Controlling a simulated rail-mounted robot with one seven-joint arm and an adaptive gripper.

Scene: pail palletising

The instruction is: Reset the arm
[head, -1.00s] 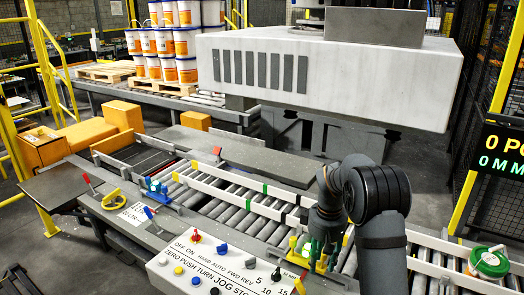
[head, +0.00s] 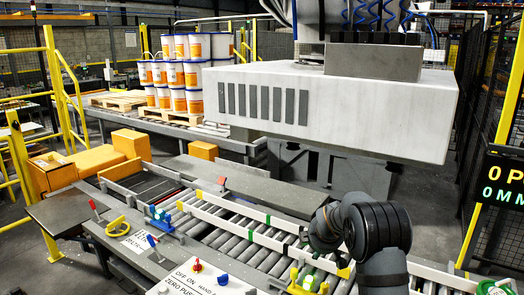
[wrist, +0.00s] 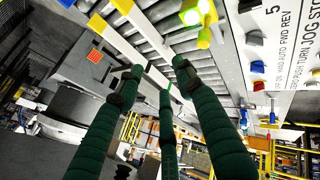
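My arm ends over the roller conveyor (head: 235,237) in the head view, where my gripper is mostly hidden behind my own dark wrist links. In the wrist view my gripper (wrist: 158,80) shows three dark green ribbed fingers, spread apart with nothing between them. The conveyor's rollers (wrist: 150,25) show beyond the fingertips.
A control panel (head: 190,284) with coloured knobs stands in front of the conveyor. Orange-and-white pails (head: 178,75) are stacked on a pallet at the back left. A large pale grey block (head: 340,95) hangs behind the conveyor. A green-lidded pail (head: 494,287) shows at bottom right.

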